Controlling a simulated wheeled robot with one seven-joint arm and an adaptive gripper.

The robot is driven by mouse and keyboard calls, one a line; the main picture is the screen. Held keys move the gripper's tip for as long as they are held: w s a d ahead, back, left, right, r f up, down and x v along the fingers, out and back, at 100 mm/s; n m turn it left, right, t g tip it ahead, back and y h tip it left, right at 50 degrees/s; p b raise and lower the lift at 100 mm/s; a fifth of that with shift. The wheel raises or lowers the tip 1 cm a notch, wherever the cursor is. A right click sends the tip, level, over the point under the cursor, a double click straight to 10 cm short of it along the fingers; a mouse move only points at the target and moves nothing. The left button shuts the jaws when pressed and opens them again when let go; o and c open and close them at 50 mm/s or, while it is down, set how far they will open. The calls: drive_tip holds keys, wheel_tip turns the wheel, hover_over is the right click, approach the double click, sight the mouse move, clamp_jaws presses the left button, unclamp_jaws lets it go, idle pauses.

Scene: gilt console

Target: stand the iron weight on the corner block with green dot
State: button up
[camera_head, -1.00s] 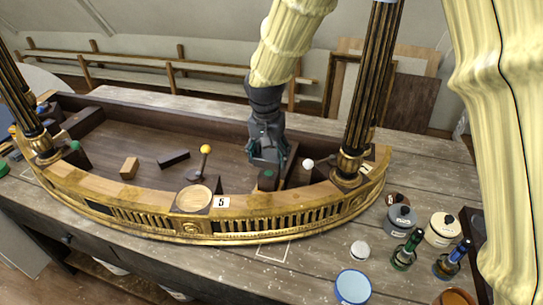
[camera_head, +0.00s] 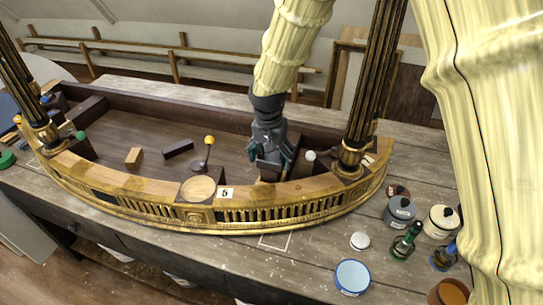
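My gripper (camera_head: 270,158) points down into the right part of the console's recessed tray, with its fingers spread apart. It covers most of a small dark block (camera_head: 268,177) there, whose top is hidden now. No object shows clearly between the fingers. A dark corner block with a green dot (camera_head: 80,137) stands at the left end of the tray by the left column. I cannot tell for certain which thing is the iron weight. A dark bar (camera_head: 178,149) lies on the tray floor.
A wooden block (camera_head: 134,157) and a yellow-knobbed lever (camera_head: 208,143) stand left of my gripper. A white ball (camera_head: 310,156) and the right column (camera_head: 365,90) are close on its right. Lidded pots (camera_head: 400,211) and bottles (camera_head: 406,241) stand outside the gilt rim (camera_head: 130,205).

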sight(270, 160)
idle(0.3)
wheel_tip(270, 160, up, 12)
drive_tip(key=s+b, duration=0.1)
drive_tip(key=b, duration=0.2)
drive_tip(key=shift+s+a, duration=0.2)
drive_tip(key=shift+a, duration=0.05)
drive_tip(key=shift+r, duration=0.1)
idle(0.4)
